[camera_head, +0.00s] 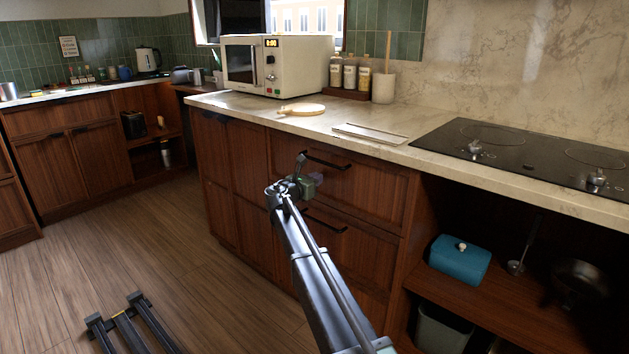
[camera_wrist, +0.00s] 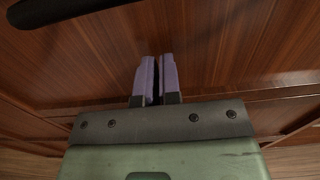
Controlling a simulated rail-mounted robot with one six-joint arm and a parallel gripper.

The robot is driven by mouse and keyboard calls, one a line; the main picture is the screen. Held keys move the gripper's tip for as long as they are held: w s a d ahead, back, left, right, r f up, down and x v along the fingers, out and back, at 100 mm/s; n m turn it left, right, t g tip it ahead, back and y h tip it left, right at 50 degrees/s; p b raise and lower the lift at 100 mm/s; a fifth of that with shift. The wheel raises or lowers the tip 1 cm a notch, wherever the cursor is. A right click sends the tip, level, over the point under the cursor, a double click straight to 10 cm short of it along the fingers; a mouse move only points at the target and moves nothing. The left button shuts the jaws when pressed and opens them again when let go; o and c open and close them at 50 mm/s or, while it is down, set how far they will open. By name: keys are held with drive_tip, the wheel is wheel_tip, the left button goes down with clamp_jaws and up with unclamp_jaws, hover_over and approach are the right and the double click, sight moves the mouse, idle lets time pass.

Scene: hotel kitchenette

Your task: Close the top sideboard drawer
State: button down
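The top sideboard drawer (camera_head: 375,190) has a dark wood front and a black bar handle (camera_head: 326,161) under the marble counter. Its front looks flush or nearly so; I cannot tell if a small gap remains. My gripper (camera_head: 318,178) is just below that handle, its fingers pointing at the drawer front. In the wrist view my gripper (camera_wrist: 157,80) shows two purple fingers close together with only a thin dark gap and nothing between them. The wood front (camera_wrist: 220,50) lies ahead of the fingertips; contact is unclear. The handle (camera_wrist: 70,9) crosses the upper left of the wrist view.
A lower drawer with a black handle (camera_head: 325,221) is beneath. An open shelf at right holds a blue box (camera_head: 459,262). The wooden floor (camera_head: 200,260) at left is mostly clear.

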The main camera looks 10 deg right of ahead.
drive_tip(key=v, duration=1.4)
drive_tip(key=s+d+f+m+g+y, duration=0.4)
drive_tip(key=s+f+m+g+y, duration=0.15)
drive_tip(key=s+f+m, duration=0.75)
drive_tip(key=s+d+f+m+g+y, duration=0.1)
drive_tip(key=s+f+m+g+y, duration=0.3)
drive_tip(key=s, duration=1)
drive_tip(key=s+d+m+g+y, duration=0.15)
drive_tip(key=s+m+y, duration=0.5)
drive_tip(key=s, duration=0.85)
wheel_tip(320, 180, up, 34)
drive_tip(key=w+d+m+h+p, duration=0.1)
drive_tip(key=w+m+p, duration=0.1)
drive_tip(key=p, duration=3.2)
drive_tip(key=shift+d+h, duration=0.2)
drive_tip(key=shift+h, duration=0.1)
drive_tip(key=c, duration=1.8)
unclamp_jaws()
drive_tip(key=shift+f, duration=0.1)
